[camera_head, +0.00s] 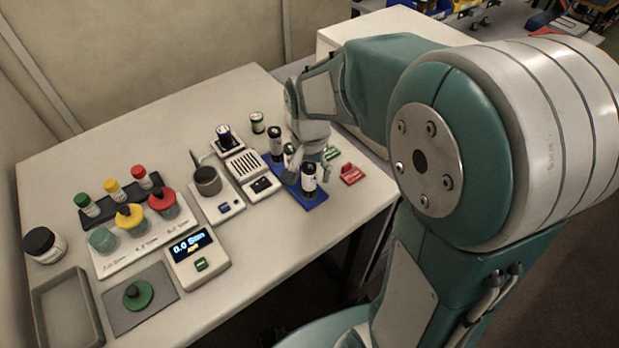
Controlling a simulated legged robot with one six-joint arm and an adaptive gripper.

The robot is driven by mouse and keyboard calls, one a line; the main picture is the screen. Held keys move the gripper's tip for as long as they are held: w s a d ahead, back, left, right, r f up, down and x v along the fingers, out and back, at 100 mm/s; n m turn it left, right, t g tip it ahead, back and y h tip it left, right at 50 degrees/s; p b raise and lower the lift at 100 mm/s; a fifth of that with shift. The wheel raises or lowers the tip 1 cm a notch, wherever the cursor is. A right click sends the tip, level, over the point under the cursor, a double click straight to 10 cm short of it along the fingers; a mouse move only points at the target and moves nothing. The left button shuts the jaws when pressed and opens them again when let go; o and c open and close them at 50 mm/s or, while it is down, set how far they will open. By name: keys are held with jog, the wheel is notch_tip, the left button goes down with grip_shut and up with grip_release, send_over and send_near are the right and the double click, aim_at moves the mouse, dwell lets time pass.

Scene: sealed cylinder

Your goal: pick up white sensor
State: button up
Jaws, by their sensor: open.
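A blue rack (313,198) near the right end of the table holds several upright white cylinders with black ends. One white-and-black cylinder (309,181) stands at its near end and another (275,138) at its far end. One between them is partly hidden by my gripper. I cannot tell for sure which of these is the white sensor. My gripper (308,172) is open and points down over the rack, close to the near cylinder. I cannot tell whether it touches that cylinder.
A red block (351,174) and a green block (331,152) lie right of the rack. Left of it are a white slotted device (246,164), a scale with a dark pot (207,181) and a display box (197,258). A grey tray (66,308) sits front left.

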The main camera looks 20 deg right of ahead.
jog(key=shift+a+f, duration=0.15)
jog(key=shift+f, duration=0.6)
grip_shut()
jog(key=shift+r, duration=0.6)
notch_tip(320, 180, up, 3)
jog(key=shift+s+f, duration=0.1)
jog(key=shift+f, duration=0.1)
jog(key=s+a+r, duration=0.2)
jog(key=s+r, duration=0.7)
jog(key=s, duration=0.4)
jog(key=shift+s+a+r, duration=0.15)
jog(key=shift+s+a, duration=0.15)
jog(key=shift+a, duration=0.1)
